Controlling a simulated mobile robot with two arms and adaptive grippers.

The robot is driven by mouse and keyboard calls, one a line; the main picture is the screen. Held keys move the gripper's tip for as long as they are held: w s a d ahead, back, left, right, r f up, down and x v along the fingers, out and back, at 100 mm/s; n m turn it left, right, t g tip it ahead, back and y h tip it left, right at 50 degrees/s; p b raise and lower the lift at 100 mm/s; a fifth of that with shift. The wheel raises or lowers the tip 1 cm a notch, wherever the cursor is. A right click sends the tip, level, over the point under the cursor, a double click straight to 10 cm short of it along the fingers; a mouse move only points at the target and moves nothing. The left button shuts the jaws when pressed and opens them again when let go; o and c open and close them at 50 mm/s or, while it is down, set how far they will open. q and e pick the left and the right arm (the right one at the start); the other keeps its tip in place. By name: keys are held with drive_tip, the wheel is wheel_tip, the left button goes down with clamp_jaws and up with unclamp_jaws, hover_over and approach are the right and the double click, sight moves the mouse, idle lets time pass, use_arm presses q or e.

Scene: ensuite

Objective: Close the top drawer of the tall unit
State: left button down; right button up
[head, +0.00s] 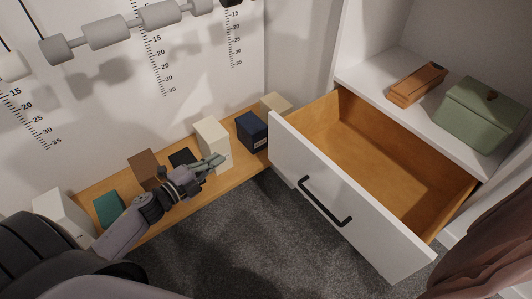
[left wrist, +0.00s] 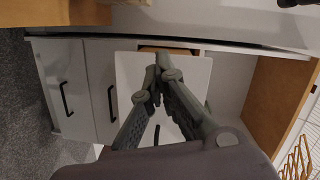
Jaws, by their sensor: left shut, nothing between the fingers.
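The top drawer (head: 350,205) of the tall unit (head: 375,75) stands well open. It has a white front with a black bar handle (head: 324,203) and an empty wooden inside. My left gripper (head: 221,158) is shut and empty, to the left of the drawer front and apart from it, above the low wooden shelf. In the left wrist view its closed fingers (left wrist: 158,70) show in front of a white panel that looks like the drawer front (left wrist: 192,72). My right gripper is not in view.
An orange-brown box (head: 417,84) and a green lidded box (head: 482,112) sit on the unit's surface behind the drawer. Several boxes, one navy (head: 252,132), stand on the low wooden shelf (head: 215,183). Grey carpet (head: 255,235) is clear before the drawer. Brownish-pink fabric (head: 495,250) hangs lower right.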

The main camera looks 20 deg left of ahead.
use_arm(q)
drive_tip(key=d+r+m+h+b, duration=0.3)
drive_tip(key=d+r+m, duration=0.1)
drive_tip(key=m, duration=0.1)
approach(274, 130)
drive_tip(key=shift+h, duration=0.3)
drive_tip(key=x, duration=0.7)
drive_tip(key=shift+w+a+f, duration=0.1)
drive_tip(key=shift+a+f, duration=0.1)
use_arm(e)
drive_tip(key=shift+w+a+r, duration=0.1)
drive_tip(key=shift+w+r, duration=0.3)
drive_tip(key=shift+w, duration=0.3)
use_arm(q)
drive_tip(key=shift+w, duration=0.1)
